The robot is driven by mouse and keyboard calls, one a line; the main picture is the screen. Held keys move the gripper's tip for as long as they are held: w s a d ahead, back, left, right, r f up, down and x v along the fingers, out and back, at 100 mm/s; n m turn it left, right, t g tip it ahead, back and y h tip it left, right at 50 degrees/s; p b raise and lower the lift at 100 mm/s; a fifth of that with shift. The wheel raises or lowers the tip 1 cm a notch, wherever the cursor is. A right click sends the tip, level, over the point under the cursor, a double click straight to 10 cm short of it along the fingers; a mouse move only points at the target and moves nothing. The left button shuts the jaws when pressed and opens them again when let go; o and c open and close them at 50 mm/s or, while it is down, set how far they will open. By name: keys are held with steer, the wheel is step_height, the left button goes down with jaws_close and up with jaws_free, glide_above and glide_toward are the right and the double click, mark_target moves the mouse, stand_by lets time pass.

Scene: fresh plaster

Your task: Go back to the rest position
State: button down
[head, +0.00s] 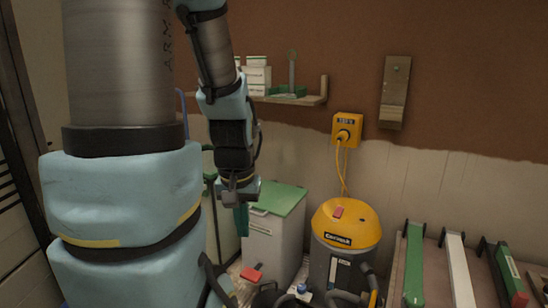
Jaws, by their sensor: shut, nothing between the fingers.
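My gripper (239,198) hangs pointing down at the end of my raised arm, left of the picture's middle. It is shut and empty. It is in front of the left edge of a grey bin with a green lid (279,199). A narrow dark green piece shows just below the gripper; I cannot tell what it belongs to. My large blue and grey arm links cover much of the left side and hide what is behind them.
A yellow and grey vacuum (346,226) stands right of the bin, its cable running to a yellow wall socket box (346,130). A wooden shelf (305,99) holds white boxes. Green and white long pieces (457,268) lie at right. Red-topped items clutter the floor.

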step_height(320, 180, up, 13)
steer(key=p, duration=1.1)
